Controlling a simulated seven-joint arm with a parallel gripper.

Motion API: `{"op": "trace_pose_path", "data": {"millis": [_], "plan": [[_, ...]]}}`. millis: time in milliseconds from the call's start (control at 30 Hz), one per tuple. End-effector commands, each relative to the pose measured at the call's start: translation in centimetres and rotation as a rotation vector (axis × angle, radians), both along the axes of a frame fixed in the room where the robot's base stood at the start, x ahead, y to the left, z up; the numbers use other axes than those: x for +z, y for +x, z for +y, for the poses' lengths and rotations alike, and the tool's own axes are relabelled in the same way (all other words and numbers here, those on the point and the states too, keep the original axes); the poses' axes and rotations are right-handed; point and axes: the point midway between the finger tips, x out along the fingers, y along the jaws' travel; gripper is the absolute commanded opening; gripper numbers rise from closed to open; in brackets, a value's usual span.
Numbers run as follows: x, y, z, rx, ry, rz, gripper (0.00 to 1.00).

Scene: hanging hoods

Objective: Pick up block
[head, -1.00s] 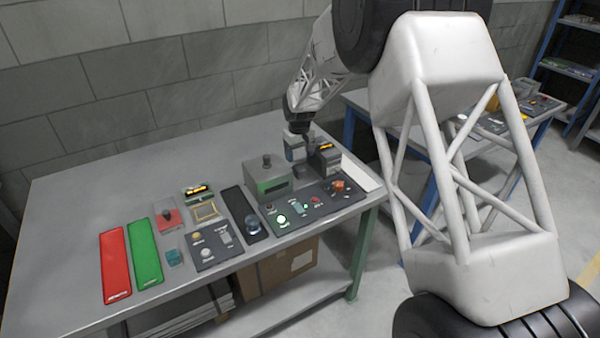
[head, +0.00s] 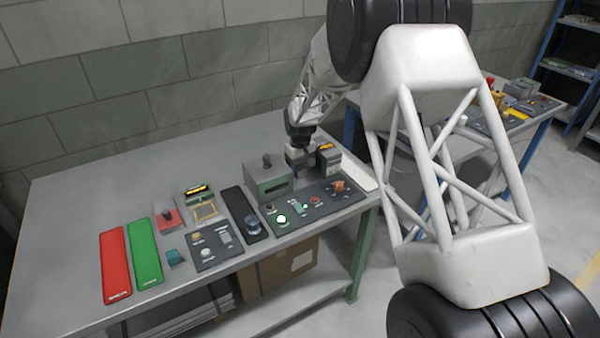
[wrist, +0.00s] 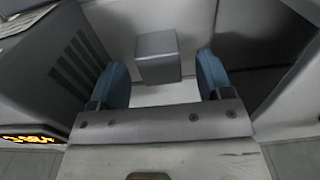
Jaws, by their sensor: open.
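In the wrist view a plain grey block (wrist: 157,62) stands between the two blue fingers of my gripper (wrist: 163,75). The fingers are open, with one on each side of the block. Whether they touch it I cannot tell. In the head view my gripper (head: 298,158) points down at the back right of the table, between the grey-green box and the dark device; the grey block is hard to make out there. A small teal block (head: 175,257) lies apart, near the front of the table.
A grey-green box with a knob (head: 267,182) is left of my gripper. A dark device with an orange display (head: 328,157) is close on its right. A control panel (head: 315,203) lies in front. Red (head: 115,265) and green (head: 145,253) plates lie left. The table's (head: 80,195) back left is clear.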

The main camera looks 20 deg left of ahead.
Motion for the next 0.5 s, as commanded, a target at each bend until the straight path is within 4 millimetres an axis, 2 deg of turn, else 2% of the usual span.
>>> {"op": "trace_pose_path", "data": {"millis": [200,500], "plan": [[-1.9,0.0,0.0,0.000,0.000,0.000,0.72],[-2.1,0.0,0.0,0.000,0.000,0.000,0.72]]}}
